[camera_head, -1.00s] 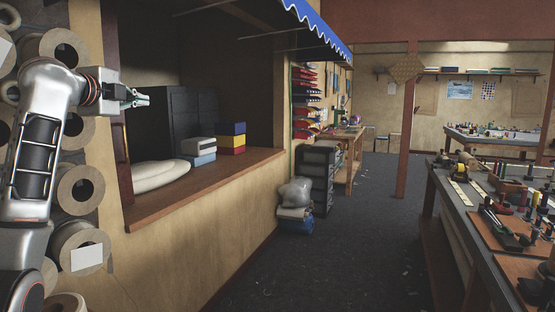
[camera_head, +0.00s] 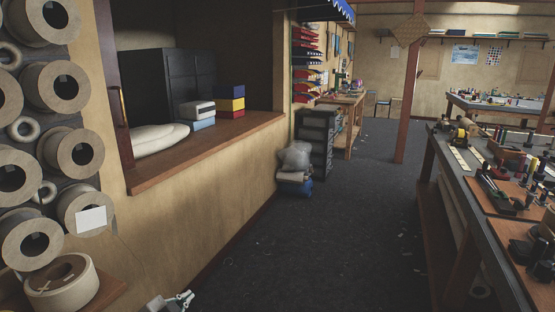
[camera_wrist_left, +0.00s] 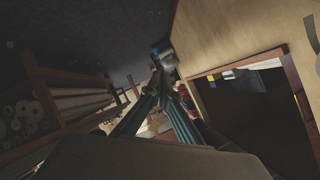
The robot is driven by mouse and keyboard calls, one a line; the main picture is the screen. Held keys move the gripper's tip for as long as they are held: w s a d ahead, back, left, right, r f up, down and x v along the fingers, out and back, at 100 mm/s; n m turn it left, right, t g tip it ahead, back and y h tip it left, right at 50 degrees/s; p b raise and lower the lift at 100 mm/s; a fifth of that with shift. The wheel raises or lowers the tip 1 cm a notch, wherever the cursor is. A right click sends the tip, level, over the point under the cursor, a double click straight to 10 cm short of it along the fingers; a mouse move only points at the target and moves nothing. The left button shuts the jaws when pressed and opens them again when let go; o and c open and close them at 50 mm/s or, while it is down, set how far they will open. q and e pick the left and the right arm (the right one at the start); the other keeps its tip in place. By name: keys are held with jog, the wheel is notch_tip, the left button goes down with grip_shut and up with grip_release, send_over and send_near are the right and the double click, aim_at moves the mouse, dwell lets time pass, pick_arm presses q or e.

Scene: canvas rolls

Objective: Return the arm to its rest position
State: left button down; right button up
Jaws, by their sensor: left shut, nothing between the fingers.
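My left gripper (camera_head: 184,299) shows at the bottom edge of the head view, low in front of the wooden wall below the counter. Only its tip end is in that view; the rest of the arm is out of frame. In the left wrist view its two teal fingers (camera_wrist_left: 160,76) come together at their tips, shut with nothing between them. My right gripper is in neither view.
Canvas rolls (camera_head: 57,86) fill the rack at the left. A wooden counter (camera_head: 240,132) runs behind the gripper. A cluttered workbench (camera_head: 455,202) stands at the right. The dark floor (camera_head: 345,240) between is mostly clear, with small scraps.

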pick_arm(q)
jog(key=s+d+f+n, duration=0.2)
jog(key=s+f, duration=0.3)
jog(key=s, duration=0.5)
jog(key=s+d+f+n+g, duration=0.1)
jog(key=s+f, duration=0.4)
jog(key=s, duration=0.6)
jog(key=s+d+f+n+g, duration=0.1)
jog(key=s+d+f+n, duration=0.1)
jog(key=s+f, duration=0.4)
jog(key=s+d, duration=0.1)
jog(key=s, duration=0.3)
jog(key=shift+s+n+h, duration=0.3)
jog(key=shift+s+h, duration=0.05)
jog(key=shift+h, duration=0.05)
